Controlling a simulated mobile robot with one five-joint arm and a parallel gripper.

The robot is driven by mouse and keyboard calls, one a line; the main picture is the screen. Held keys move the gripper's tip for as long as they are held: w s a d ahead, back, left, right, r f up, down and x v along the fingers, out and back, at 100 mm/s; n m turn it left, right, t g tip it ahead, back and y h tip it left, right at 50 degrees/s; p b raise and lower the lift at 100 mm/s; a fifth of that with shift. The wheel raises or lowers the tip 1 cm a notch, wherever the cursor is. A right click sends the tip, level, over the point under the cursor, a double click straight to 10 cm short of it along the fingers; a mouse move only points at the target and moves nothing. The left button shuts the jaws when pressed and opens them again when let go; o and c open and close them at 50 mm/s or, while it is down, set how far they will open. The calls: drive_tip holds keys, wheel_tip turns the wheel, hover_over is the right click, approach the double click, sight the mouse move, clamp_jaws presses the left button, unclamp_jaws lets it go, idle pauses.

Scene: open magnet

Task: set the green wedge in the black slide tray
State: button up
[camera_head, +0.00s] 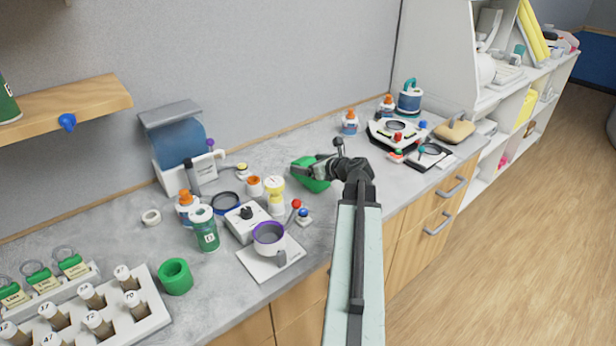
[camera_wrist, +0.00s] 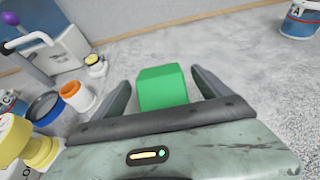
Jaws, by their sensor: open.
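The green wedge (camera_head: 311,182) lies on the grey counter near its middle. In the wrist view the wedge (camera_wrist: 163,88) sits between my two fingers, with gaps visible on both sides. My gripper (camera_head: 325,166) is open around it, low over the counter, and covers part of it in the head view. A flat black tray (camera_head: 424,164), which looks like the slide tray, lies at the right end of the counter near the front edge. A round dark-rimmed lens and a pale piece are on or beside it; its inside is too small to make out.
A white device (camera_head: 380,135) stands behind the black tray, with small red, green and blue knobs nearby. A tan pouch (camera_head: 455,131) lies to its right. Bottles and a purple-rimmed cup (camera_head: 268,238) crowd the counter left of my gripper. Bare counter lies between wedge and tray.

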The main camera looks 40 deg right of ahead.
sight(308, 162)
drive_tip(key=shift+w, duration=0.15)
drive_tip(key=c, duration=1.6)
drive_tip(key=shift+o, duration=0.2)
wheel_tip(308, 162, up, 10)
drive_tip(key=p, duration=1)
drive_tip(key=shift+r, duration=0.1)
